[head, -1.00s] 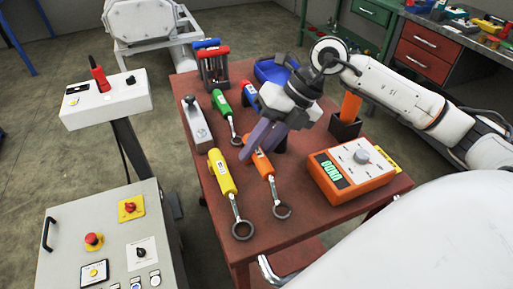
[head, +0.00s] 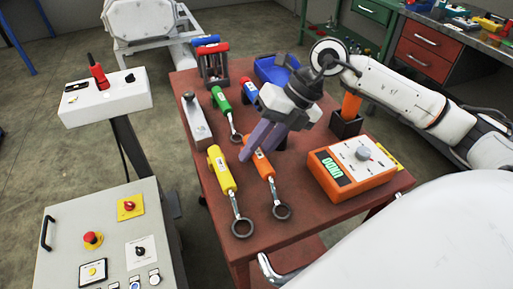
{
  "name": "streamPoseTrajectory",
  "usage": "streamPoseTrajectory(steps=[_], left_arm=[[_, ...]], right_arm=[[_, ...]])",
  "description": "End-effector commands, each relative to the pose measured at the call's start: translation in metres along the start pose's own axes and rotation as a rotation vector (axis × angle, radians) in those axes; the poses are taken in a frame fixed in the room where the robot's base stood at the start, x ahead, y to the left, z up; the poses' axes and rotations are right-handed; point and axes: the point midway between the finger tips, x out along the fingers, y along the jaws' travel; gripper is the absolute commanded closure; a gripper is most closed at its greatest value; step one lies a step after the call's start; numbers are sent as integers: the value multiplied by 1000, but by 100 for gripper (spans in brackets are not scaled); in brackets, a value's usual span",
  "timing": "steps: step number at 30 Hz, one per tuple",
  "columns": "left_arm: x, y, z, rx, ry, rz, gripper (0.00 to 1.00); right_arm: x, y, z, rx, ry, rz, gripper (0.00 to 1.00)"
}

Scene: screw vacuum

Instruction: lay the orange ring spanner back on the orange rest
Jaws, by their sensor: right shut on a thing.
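The orange ring spanner (head: 265,170) is at the middle of the red-brown table (head: 310,225), its steel ring (head: 282,212) toward the front edge. My right gripper (head: 256,152) reaches in from the right and is shut on its orange handle. The purple-grey fingers hide the handle's far end. I cannot tell whether the spanner touches a support or hangs just above the table. I cannot make out the orange rest for certain. My left gripper is not in view.
A yellow ring spanner (head: 222,172) lies close on the left. Green (head: 219,98) and blue (head: 249,90) tools are behind. An orange meter box (head: 350,168) stands on the right, with a dark holder (head: 346,125) behind it. The table's front strip is clear.

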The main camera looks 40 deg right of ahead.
Motion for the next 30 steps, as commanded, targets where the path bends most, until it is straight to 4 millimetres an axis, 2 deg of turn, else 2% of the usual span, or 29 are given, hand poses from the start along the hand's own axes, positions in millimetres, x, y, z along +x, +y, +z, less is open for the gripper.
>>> streamPoseTrajectory(steps=[26, 27, 30], left_arm=[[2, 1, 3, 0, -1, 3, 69], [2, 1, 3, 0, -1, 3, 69], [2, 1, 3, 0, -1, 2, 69]], right_arm=[[3, -2, 0, 0, -1, 1, 100], [3, -2, 0, 0, -1, 1, 74], [3, -2, 0, 0, -1, 1, 57]])
